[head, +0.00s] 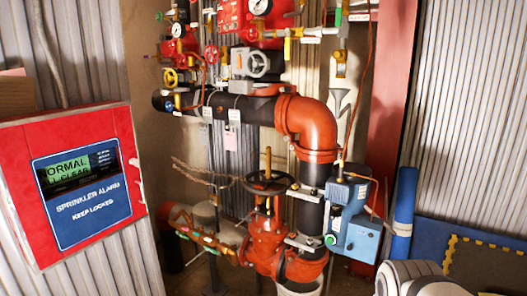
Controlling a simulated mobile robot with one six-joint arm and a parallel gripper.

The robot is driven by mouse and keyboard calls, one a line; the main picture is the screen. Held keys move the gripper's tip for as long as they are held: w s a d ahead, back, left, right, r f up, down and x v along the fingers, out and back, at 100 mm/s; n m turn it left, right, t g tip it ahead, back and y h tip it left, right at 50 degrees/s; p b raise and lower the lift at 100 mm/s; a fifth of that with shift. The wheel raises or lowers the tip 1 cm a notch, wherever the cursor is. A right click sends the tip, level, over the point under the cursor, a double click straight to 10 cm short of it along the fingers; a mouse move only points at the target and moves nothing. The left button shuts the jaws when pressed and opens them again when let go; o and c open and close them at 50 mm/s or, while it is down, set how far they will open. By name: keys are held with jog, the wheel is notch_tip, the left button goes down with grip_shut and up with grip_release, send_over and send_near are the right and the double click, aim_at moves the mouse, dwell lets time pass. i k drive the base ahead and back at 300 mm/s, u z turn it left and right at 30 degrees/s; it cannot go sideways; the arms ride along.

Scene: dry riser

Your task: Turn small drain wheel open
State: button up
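I cannot tell for sure which handwheel is the small drain wheel. A small yellow wheel (170,77) sits at the left end of the upper black pipe. Small red wheels (211,53) show on the thin piping at the top. A larger grey wheel (258,65) is on a grey valve body right of them. A big dark wheel (267,183) lies flat on the upright stem of the red valve (265,243). My gripper is not in view; only a white rounded part, likely of my arm, shows at the bottom right.
A red alarm box (75,185) with a green display stands close at the left. A blue box (348,215) sits beside the vertical pipe, under an orange elbow (307,128). A blue roll (403,215) leans at the right. Thin pipes and cables crowd the valves.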

aim_at(186, 61)
jog(key=u, duration=0.45)
jog(key=i, duration=1.9)
jog(key=u, duration=0.55)
